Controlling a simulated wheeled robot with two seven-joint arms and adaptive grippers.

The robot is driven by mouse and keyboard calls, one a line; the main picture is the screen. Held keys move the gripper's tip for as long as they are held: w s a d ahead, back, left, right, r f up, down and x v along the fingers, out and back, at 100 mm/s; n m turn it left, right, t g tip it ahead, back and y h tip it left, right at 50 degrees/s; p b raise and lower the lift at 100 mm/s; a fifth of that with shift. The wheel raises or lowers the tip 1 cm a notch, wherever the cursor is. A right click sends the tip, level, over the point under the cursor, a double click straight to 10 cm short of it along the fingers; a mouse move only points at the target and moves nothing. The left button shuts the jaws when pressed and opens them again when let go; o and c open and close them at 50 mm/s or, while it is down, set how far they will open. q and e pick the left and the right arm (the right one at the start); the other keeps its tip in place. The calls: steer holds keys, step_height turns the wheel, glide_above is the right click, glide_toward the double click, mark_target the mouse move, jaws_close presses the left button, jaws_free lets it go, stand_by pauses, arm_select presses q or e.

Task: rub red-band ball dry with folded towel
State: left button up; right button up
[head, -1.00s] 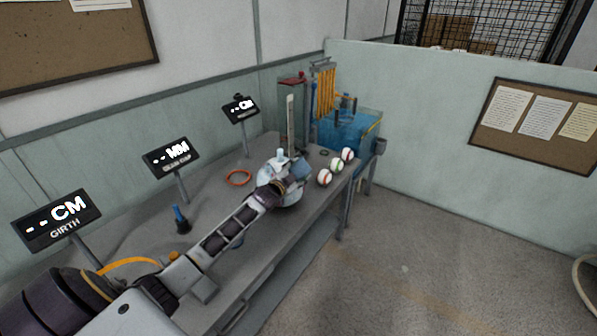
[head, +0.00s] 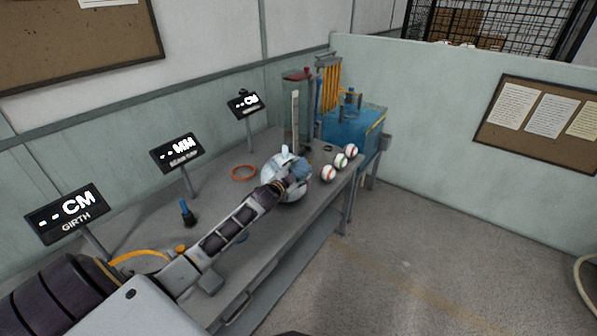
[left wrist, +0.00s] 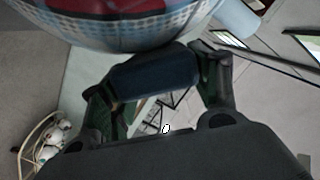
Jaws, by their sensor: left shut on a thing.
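A white ball with reddish marks (head: 328,174), apparently the red-band ball, sits nearest in a row at the bench's right end. My right gripper is not in view.
A green-marked ball (head: 340,160) and another ball (head: 351,150) continue the row. A blue water tank (head: 350,128) stands behind them. An orange ring (head: 243,172), a dark stand (head: 187,215) and display screens (head: 177,153) occupy the bench's left side.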

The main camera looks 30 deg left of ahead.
mark_target(301, 168)
arm_select(q)
steer(key=shift+w, duration=0.2)
steer(key=shift+w+d+b, duration=0.1)
steer(key=shift+w+b, duration=0.2)
steer(key=shift+w, duration=1)
steer(key=shift+s, duration=0.2)
steer(key=shift+s+p, duration=1.2)
steer(key=shift+s, duration=0.1)
steer(key=shift+w, duration=0.1)
steer(key=shift+w+b, duration=0.4)
steer(key=shift+w, duration=1)
steer(key=shift+s, duration=0.1)
steer(key=shift+s+p, duration=1.15)
steer(key=shift+s, duration=0.25)
